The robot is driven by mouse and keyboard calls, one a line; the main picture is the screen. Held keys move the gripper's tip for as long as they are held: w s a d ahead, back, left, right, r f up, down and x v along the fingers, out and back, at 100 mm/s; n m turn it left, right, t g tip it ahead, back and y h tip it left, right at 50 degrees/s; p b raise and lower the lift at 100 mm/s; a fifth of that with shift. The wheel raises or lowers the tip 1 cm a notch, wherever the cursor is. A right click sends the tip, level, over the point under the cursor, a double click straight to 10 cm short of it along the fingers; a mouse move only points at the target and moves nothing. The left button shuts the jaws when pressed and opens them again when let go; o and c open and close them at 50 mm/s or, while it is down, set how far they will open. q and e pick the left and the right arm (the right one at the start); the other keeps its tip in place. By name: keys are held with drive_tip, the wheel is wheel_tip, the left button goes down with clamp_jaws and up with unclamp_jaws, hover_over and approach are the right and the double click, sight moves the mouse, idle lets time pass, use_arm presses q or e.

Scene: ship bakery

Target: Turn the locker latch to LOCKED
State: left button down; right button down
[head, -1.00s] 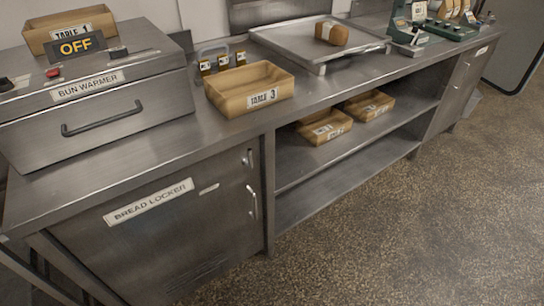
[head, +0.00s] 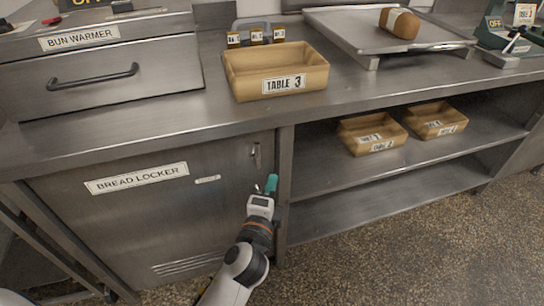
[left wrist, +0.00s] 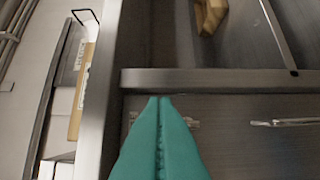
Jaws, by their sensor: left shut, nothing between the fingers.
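The bread locker door (head: 110,215) is shut under the counter at the left in the head view. Its small latch (head: 256,154) sits near the door's upper right edge; which way it is turned is too small to tell. My left gripper (head: 271,184), with teal fingers, is just below the latch and in front of the door's right edge. In the left wrist view its fingertips (left wrist: 160,99) are together and empty, and they partly cover the latch (left wrist: 184,121). My right gripper is not in view.
The counter edge (head: 170,133) overhangs the door. A wooden Table 3 tray (head: 240,82) stands on the counter beside the bun warmer (head: 120,75). Open shelves (head: 330,175) with two wooden trays lie right of the locker. The floor in front is clear.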

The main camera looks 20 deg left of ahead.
sight(256, 152)
use_arm(q)
drive_tip(key=shift+a, duration=0.1)
drive_tip(key=w, duration=1)
drive_tip(key=shift+w+a, duration=0.1)
drive_tip(key=shift+a, duration=0.2)
drive_tip(key=a, duration=0.1)
drive_tip(key=s+a, duration=0.1)
drive_tip(key=a, duration=0.1)
drive_tip(key=shift+s+a+p, duration=0.3)
drive_tip(key=shift+s, duration=0.1)
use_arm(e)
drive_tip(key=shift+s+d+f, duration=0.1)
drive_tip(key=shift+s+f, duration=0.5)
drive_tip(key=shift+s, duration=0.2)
